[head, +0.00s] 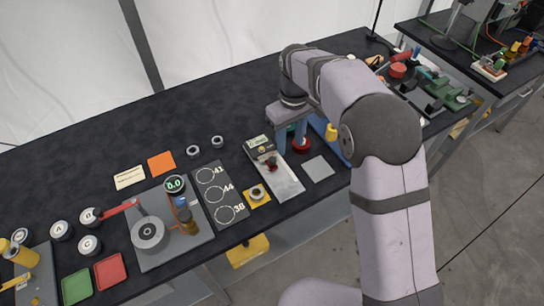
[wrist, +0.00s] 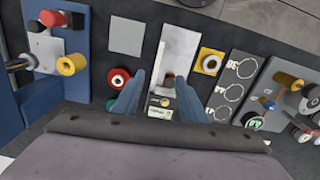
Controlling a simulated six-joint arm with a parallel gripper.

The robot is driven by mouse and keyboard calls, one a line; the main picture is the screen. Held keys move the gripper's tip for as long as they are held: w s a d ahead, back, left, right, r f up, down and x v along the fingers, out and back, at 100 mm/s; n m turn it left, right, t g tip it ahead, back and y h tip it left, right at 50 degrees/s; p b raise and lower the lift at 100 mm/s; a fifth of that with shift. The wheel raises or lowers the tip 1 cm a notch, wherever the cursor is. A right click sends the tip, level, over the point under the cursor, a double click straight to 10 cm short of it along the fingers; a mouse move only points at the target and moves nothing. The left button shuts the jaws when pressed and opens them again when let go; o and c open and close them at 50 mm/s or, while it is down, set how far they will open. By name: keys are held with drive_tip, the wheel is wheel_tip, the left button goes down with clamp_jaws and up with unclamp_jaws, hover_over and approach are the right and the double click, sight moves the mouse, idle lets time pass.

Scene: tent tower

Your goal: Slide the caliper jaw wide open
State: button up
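The caliper is a long silver plate (head: 286,182) on the dark bench, with a pale readout (head: 257,142) at its far end and a small yellow knob beside it. In the head view my gripper (head: 291,146) hangs just beyond the caliper. Contact with the jaw cannot be told.
A grey square pad (head: 318,169) and a red round part (head: 301,145) lie right of the caliper. A yellow square with a ring (head: 257,195) and a dark board with numbered circles (head: 212,196) lie left. Bare bench lies at the back left.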

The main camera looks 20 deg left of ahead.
drive_tip(key=n, duration=0.2)
hover_over(272, 159)
drive_tip(key=shift+a+f, duration=0.1)
drive_tip(key=shift+f, duration=0.6)
drive_tip(key=shift+f+p, duration=1.2)
drive_tip(key=shift+f, duration=2.45)
